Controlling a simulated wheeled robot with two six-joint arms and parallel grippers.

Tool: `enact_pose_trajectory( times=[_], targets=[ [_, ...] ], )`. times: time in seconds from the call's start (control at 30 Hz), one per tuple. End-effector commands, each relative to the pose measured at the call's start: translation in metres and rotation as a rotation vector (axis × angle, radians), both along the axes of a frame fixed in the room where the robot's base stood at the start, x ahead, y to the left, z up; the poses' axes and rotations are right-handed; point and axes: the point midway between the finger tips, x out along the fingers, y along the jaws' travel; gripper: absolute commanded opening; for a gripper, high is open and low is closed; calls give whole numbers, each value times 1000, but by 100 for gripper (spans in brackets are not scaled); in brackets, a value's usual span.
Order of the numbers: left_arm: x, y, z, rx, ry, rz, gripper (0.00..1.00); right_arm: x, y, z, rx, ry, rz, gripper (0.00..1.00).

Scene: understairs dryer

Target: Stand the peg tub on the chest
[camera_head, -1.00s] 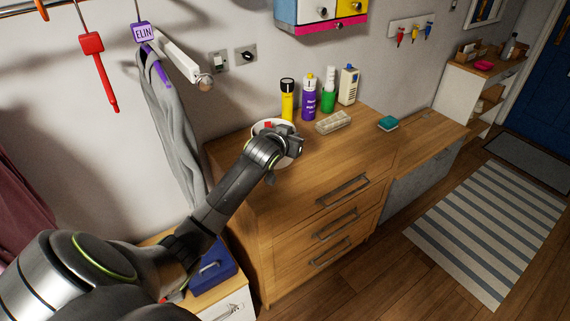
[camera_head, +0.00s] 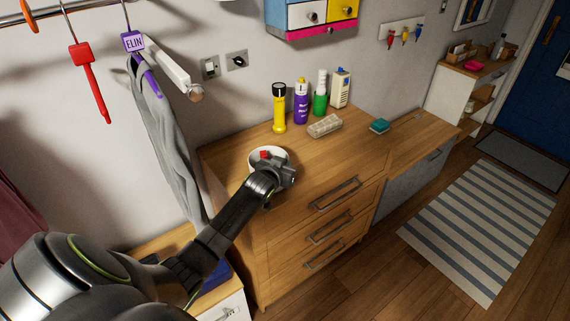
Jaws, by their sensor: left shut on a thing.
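The peg tub (camera_head: 268,155) is a round white tub with a red item inside, at the left end of the chest (camera_head: 330,162). The chest is wooden with several drawers. My left gripper (camera_head: 280,176) is at the tub's near side and shut on it; the fingertips are partly hidden by the wrist. The tub looks upright, over or on the chest top near its front left edge. I cannot tell whether its base touches the wood. My right gripper is not in view.
A yellow torch (camera_head: 279,108), a purple bottle (camera_head: 301,103), a green bottle (camera_head: 320,94) and a cream box (camera_head: 340,88) stand along the chest's back. An egg-carton-like tray (camera_head: 325,126) and a teal sponge (camera_head: 380,125) lie farther right. The chest's front middle is clear.

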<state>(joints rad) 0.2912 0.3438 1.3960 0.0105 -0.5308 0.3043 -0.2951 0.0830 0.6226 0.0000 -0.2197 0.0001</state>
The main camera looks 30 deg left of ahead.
Motion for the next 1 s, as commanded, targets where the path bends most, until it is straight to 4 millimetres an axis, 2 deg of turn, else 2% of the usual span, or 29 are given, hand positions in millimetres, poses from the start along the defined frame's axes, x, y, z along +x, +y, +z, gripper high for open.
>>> enact_pose_trajectory(
  times=[0.23, 0.3, 0.4, 0.43, 0.77, 1.0],
  targets=[
    [0, 0, -2, 0, -2, 0, 0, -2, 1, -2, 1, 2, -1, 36],
    [0, 0, -1, 0, 0, 0, 14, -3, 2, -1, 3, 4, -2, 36],
    [0, 0, -1, 0, 0, 0, 28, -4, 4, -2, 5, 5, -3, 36],
    [0, 0, -1, -1, 0, 0, 29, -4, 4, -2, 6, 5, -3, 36],
    [-1, 0, 1, 0, 0, 0, 29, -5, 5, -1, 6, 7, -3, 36],
    [-21, -3, 8, 0, -1, 0, 29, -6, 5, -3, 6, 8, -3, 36]
  ],
)
